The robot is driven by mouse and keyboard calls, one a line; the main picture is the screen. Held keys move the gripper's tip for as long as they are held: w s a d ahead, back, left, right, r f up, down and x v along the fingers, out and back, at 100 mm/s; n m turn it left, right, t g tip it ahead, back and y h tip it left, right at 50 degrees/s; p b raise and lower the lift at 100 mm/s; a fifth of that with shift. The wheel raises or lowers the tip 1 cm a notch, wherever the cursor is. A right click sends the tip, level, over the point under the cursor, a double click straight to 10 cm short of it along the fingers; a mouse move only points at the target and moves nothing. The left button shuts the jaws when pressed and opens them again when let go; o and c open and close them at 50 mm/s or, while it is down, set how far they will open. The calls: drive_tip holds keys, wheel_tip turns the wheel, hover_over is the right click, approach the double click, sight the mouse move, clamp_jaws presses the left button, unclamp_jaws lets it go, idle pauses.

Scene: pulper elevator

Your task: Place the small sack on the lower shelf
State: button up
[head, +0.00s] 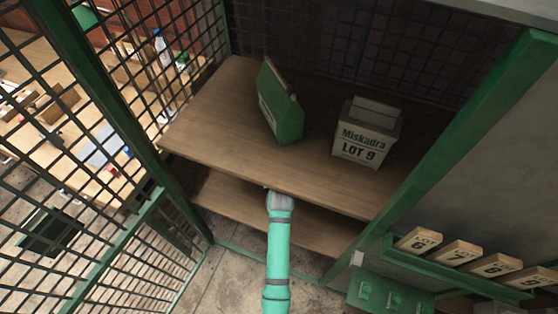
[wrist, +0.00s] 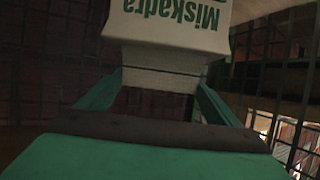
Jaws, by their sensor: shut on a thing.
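In the wrist view my gripper (wrist: 162,82) is shut on a small white sack (wrist: 175,28) with green "Miskadra" lettering, upside down in the picture. The fingers flank its narrower end, and its far end is cut off by the frame. In the head view my arm reaches to the front edge of the upper shelf, which hides my gripper and the held sack. The lower shelf (head: 225,196) is a wooden board below the upper one, mostly covered by it. Whether the sack touches the lower shelf cannot be told.
The upper shelf (head: 215,115) carries a green bag (head: 282,115) and a white "Miskadra LOT 9" sack (head: 367,142). Mesh panels (head: 100,120) close the left and back. A green post (head: 450,145) and a rack of numbered wooden blocks (head: 460,253) stand at right.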

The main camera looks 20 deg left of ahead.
drive_tip(key=shift+f, duration=1.75)
drive_tip(key=o, duration=2)
drive_tip(key=shift+f, duration=0.15)
